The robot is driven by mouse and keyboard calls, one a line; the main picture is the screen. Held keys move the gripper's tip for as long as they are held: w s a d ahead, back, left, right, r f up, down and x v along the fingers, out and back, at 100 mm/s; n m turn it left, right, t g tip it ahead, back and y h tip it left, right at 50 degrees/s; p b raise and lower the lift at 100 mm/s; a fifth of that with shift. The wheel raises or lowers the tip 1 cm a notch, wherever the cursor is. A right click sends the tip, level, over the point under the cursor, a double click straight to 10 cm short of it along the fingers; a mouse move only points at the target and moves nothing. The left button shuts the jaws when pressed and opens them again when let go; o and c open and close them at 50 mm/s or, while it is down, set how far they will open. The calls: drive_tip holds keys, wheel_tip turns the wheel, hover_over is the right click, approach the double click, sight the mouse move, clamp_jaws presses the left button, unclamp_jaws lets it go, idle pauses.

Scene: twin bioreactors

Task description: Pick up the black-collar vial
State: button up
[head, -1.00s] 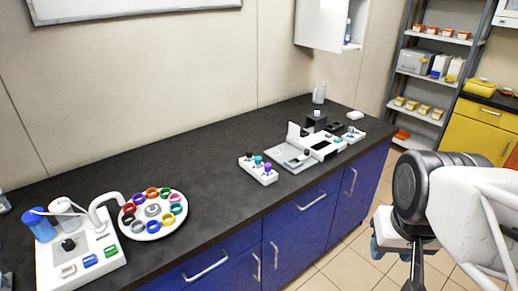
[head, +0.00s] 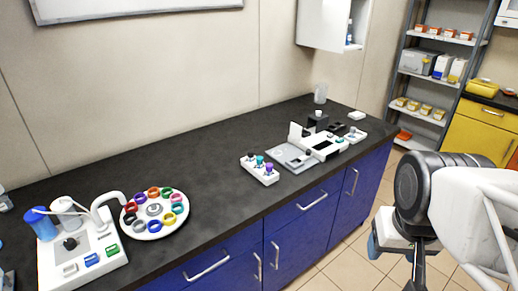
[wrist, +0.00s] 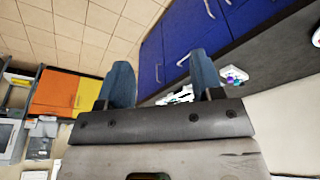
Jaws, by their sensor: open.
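A small white rack (head: 260,173) stands on the black bench, right of its middle. It holds vials with dark, teal and purple tops; the dark-topped one (head: 251,157) is at its left end and looks like the black-collar vial. My gripper (wrist: 160,88) is open and empty in the wrist view, with two blue fingers apart. In the head view my arm is at the right, in front of the bench, and the fingers are mostly hidden. The gripper is well away from the rack. A white piece with coloured tops shows small in the wrist view (wrist: 234,75).
A white carousel with coloured rings (head: 155,214) and a white device with a blue bottle (head: 80,252) stand at the left. A grey and white instrument (head: 292,157) stands right of the rack. A wall cabinet (head: 325,25) hangs above. The bench middle is clear.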

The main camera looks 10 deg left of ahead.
drive_tip(key=w+a+n+h, duration=0.2)
drive_tip(key=w+a+n, duration=0.25)
drive_tip(key=w, duration=0.65)
drive_tip(key=w+a+f+n+h, duration=0.1)
drive_tip(key=w+a+n+h, duration=0.3)
drive_tip(key=w, duration=0.8)
drive_tip(key=w+a+n, duration=0.3)
drive_tip(key=w+n, duration=0.3)
drive_tip(key=w, duration=0.5)
drive_tip(key=n+t+h, duration=0.2)
drive_tip(key=n+t, duration=0.4)
drive_tip(key=n, duration=0.7)
approach(249, 151)
drive_tip(key=x, duration=0.2)
drive_tip(key=shift+w+d+f, duration=0.15)
drive_tip(key=shift+f, duration=0.2)
drive_tip(key=shift+x, duration=1.3)
